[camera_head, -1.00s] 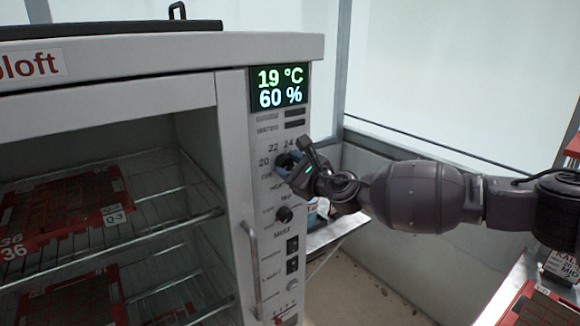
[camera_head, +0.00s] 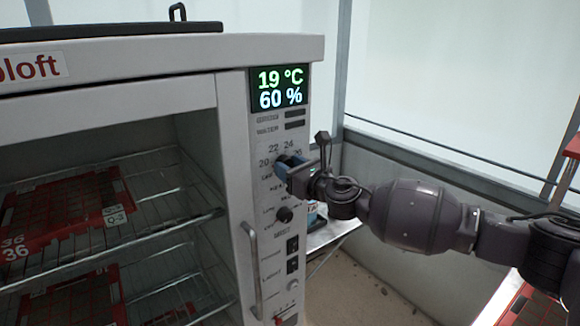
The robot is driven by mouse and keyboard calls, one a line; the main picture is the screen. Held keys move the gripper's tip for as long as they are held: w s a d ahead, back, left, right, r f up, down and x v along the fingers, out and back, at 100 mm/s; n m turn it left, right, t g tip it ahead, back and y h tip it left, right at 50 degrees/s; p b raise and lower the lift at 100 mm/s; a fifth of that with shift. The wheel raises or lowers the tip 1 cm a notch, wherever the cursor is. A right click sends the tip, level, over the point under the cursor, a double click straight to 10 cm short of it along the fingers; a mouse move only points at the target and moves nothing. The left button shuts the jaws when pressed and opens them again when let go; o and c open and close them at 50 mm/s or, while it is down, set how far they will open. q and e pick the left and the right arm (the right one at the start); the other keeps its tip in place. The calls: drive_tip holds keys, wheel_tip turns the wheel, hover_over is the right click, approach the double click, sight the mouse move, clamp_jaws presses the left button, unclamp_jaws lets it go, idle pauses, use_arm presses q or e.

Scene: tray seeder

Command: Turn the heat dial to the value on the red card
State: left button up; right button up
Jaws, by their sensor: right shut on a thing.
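The heat dial (camera_head: 282,168) is the upper knob on the cabinet's control panel, with 20, 22 and 24 printed around it. My right gripper (camera_head: 287,167) is shut on the heat dial and hides most of it, so the pointer cannot be read. The display (camera_head: 279,88) above reads 19 °C and 60 %. I cannot make out a red card with a heat value in this view. My left gripper is not in view.
A second, black knob (camera_head: 284,214) sits below the dial, with switches (camera_head: 292,246) under it. The cabinet (camera_head: 150,100) is open at the left, with red trays on wire racks. A vertical handle (camera_head: 251,265) stands beside the panel.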

use_arm(q)
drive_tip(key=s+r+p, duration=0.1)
drive_tip(key=p, duration=0.1)
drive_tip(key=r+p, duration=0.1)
drive_tip(key=p, duration=0.1)
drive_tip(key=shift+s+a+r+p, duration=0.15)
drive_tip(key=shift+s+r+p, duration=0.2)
drive_tip(key=shift+p, duration=0.05)
use_arm(e)
drive_tip(key=m+h, duration=0.1)
drive_tip(key=m, duration=0.7)
drive_tip(key=m+t, duration=0.1)
drive_tip(key=m, duration=0.8)
drive_tip(key=m+t+h, duration=0.1)
drive_tip(key=m, duration=0.7)
drive_tip(key=shift+s+a+r+m+h, duration=0.1)
drive_tip(key=shift+s+a+m+h, duration=0.1)
drive_tip(key=shift+m+h, duration=0.15)
drive_tip(key=shift+m, duration=0.25)
drive_tip(key=o, duration=0.9)
drive_tip(key=shift+d, duration=0.1)
